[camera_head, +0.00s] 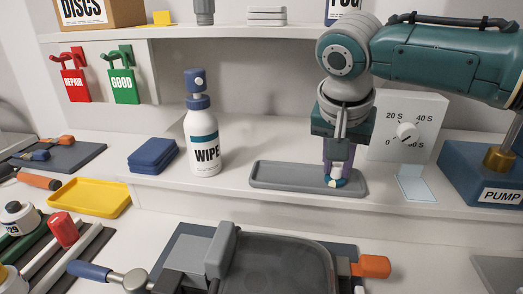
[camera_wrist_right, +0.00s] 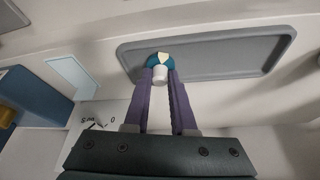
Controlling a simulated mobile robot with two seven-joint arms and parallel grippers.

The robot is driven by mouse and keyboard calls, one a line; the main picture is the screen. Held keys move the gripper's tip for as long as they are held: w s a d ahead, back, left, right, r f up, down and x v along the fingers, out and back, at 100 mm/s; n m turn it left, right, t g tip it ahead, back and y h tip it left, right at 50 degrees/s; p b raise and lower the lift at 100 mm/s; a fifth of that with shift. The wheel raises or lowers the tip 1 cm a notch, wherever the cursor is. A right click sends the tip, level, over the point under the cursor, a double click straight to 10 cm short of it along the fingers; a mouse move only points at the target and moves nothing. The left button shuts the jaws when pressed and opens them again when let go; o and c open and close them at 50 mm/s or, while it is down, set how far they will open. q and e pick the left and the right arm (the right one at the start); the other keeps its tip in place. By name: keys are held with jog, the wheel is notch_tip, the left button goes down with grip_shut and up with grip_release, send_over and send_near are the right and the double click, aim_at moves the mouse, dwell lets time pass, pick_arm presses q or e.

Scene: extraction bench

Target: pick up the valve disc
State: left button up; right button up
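The valve disc (camera_head: 337,184) looks like a small teal piece with a cream patch and a short white stem. It is at the front right part of the grey tray (camera_head: 275,177) on the shelf. My right gripper (camera_head: 336,177) points down at it. In the right wrist view the two purple fingers (camera_wrist_right: 160,76) stand on either side of the white stem, with no clear gap, and the teal part (camera_wrist_right: 161,58) shows beyond the tips. Whether the disc touches the tray floor is hard to tell. My left gripper is not in view.
A WIPE bottle (camera_head: 204,133) and blue pads (camera_head: 153,156) stand left of the tray. A dial panel (camera_head: 413,105), a pale blue plate (camera_head: 412,188) and a PUMP block (camera_head: 480,178) stand to the right. A dark grey unit (camera_head: 280,265) lies below in front.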

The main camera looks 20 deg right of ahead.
aim_at(337, 168)
grip_shut()
notch_tip(337, 168, up, 20)
jog(key=p, duration=0.1)
dwell(0.6)
